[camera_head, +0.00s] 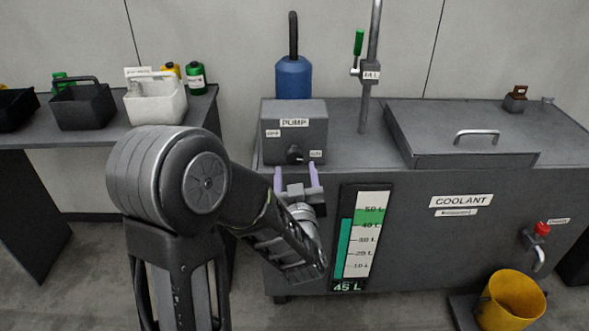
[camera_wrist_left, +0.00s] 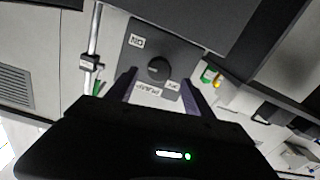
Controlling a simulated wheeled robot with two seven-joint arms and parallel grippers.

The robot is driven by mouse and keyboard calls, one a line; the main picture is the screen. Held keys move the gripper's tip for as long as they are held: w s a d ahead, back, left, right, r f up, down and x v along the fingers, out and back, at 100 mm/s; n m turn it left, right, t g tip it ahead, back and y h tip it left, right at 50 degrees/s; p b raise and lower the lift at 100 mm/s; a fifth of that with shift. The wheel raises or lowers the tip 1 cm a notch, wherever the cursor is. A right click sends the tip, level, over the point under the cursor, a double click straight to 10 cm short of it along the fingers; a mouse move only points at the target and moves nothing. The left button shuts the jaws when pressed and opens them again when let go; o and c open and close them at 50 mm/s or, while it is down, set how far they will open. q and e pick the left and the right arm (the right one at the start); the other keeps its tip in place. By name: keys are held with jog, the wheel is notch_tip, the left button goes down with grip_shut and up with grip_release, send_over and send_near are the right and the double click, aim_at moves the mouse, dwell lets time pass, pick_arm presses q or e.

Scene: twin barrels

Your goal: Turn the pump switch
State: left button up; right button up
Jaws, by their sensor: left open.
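The pump switch is a round black knob (camera_head: 294,154) low on the front of a grey box labelled PUMP (camera_head: 272,150). A small label sits to its upper left and another to its right; their words are hard to read. My left gripper (camera_head: 295,172) is open and empty, its two pale purple fingers pointing up at the box, just below the knob. In the left wrist view the knob (camera_wrist_left: 158,68) lies ahead of and between the open fingers (camera_wrist_left: 159,82), with no visible grip on it. The knob's pointer direction is unclear. My right gripper is out of view.
The box stands on a grey COOLANT tank (camera_head: 560,190) with a lidded hatch (camera_head: 430,125). Behind are a blue canister (camera_head: 293,78) and a pole with a green lever (camera_head: 358,42). A level gauge (camera_head: 361,240) reads 45 L. A yellow bucket (camera_head: 512,300) stands below right.

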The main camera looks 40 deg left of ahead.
aim_at(295, 160)
pick_arm(q)
jog(key=shift+w+r, duration=0.1)
jog(key=x, duration=0.7)
jog(key=shift+w+a+b, duration=0.2)
jog(key=shift+w+b, duration=0.1)
grip_shut()
dwell(0.7)
